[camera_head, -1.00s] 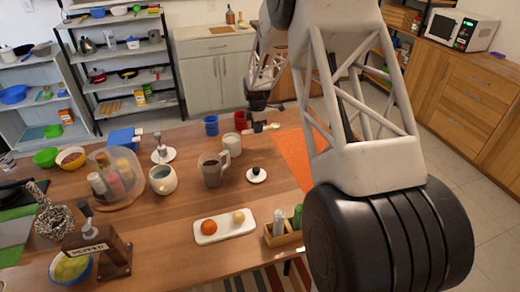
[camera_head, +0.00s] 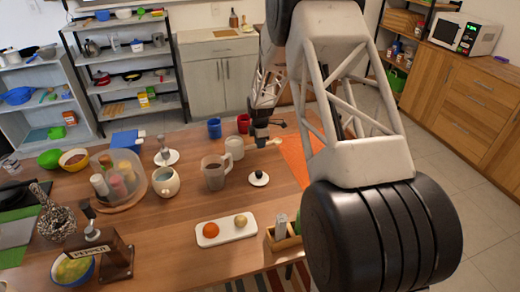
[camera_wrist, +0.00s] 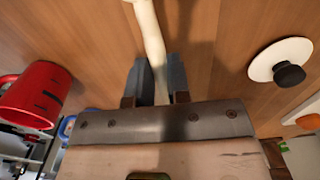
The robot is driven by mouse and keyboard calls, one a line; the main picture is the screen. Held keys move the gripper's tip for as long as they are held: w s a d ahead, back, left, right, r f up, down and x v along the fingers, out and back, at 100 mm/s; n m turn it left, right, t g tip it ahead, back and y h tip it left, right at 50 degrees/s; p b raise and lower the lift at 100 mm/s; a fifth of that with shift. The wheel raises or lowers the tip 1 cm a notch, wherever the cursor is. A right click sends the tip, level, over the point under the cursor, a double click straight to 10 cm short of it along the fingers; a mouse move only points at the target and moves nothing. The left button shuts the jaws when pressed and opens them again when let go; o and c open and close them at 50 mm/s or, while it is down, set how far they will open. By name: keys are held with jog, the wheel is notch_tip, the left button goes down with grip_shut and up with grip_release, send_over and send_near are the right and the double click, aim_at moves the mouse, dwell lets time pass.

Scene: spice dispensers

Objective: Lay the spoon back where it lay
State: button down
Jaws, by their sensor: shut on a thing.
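The spoon is pale and cream-coloured, and its handle (camera_wrist: 150,35) runs up from between my gripper's fingers in the wrist view. In the head view the spoon (camera_head: 274,142) shows as a short pale piece just right of my gripper (camera_head: 261,141), near the far edge of the table. My gripper (camera_wrist: 158,80) is shut on the spoon, above the wooden tabletop. A dark shadow lies beside the spoon in the wrist view. I cannot tell whether the spoon touches the table. The part of the spoon behind the fingers is hidden.
A white jar (camera_head: 235,148), a red mug (camera_head: 244,123) and a blue mug (camera_head: 214,128) stand close left of my gripper. A white disc with a black knob (camera_head: 259,179) lies nearer. An orange mat (camera_head: 293,160) is at right, partly behind my arm.

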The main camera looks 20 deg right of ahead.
aim_at(260, 153)
jog(key=shift+f, duration=1.8)
jog(key=c, duration=1.1)
grip_release()
jog(key=shift+f, duration=0.1)
notch_tip(260, 153, up, 12)
jog(key=shift+r, duration=0.2)
